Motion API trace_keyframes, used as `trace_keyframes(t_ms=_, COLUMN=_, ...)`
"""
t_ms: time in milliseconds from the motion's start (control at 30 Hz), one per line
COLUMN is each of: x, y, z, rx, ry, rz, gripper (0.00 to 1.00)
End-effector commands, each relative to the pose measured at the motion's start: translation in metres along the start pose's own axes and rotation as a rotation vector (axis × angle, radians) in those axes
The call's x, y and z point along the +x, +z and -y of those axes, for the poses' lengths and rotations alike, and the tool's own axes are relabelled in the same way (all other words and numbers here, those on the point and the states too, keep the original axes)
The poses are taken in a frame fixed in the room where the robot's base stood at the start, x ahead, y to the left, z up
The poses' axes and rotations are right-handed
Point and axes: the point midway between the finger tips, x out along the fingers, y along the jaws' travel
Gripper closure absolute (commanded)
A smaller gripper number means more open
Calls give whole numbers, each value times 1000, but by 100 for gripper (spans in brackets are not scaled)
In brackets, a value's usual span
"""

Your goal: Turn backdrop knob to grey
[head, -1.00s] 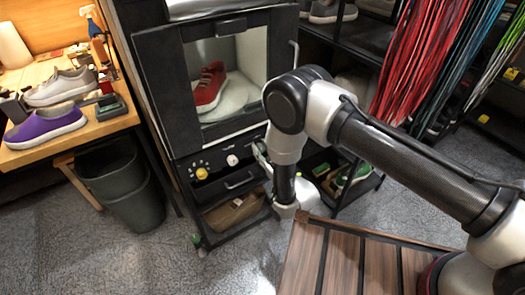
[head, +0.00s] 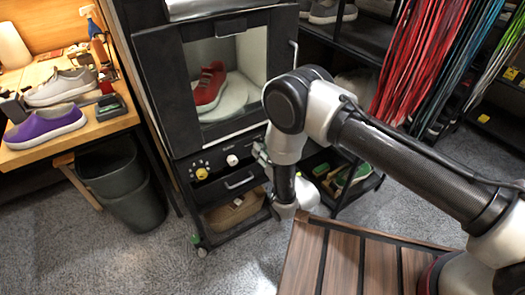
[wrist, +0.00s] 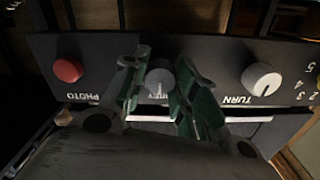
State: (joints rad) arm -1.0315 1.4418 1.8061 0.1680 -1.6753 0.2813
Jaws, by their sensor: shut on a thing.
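The backdrop knob (wrist: 160,80) is a round grey dial in the middle of the dark control panel in the wrist view, with a pale pointer line. The fingers of my gripper (wrist: 157,85) stand on both sides of it, shut on it. The label beside it is mostly hidden by a finger. In the head view my gripper (head: 261,154) is at the right part of the panel below the booth window, and the knob is hidden there.
The red PHOTO button (wrist: 68,69) and white TURN knob (wrist: 261,79) flank the gripped knob. The booth (head: 226,75) holds a red shoe (head: 209,87) on a white turntable. A yellow knob (head: 202,173) is farther left. A grey bin (head: 127,185) stands left of the booth.

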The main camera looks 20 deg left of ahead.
Motion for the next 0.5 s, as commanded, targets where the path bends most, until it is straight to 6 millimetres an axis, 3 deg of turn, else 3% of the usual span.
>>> trace_keyframes(t_ms=167, x=0, y=0, z=0, rx=-1, ry=0, rz=-1, gripper=95)
trace_keyframes(t_ms=200, x=0, y=0, z=0, rx=-1, ry=0, rz=0, gripper=64)
trace_keyframes(t_ms=300, x=0, y=0, z=0, rx=-1, ry=0, rz=0, gripper=49)
trace_keyframes(t_ms=500, x=0, y=0, z=0, rx=-1, ry=0, rz=0, gripper=49)
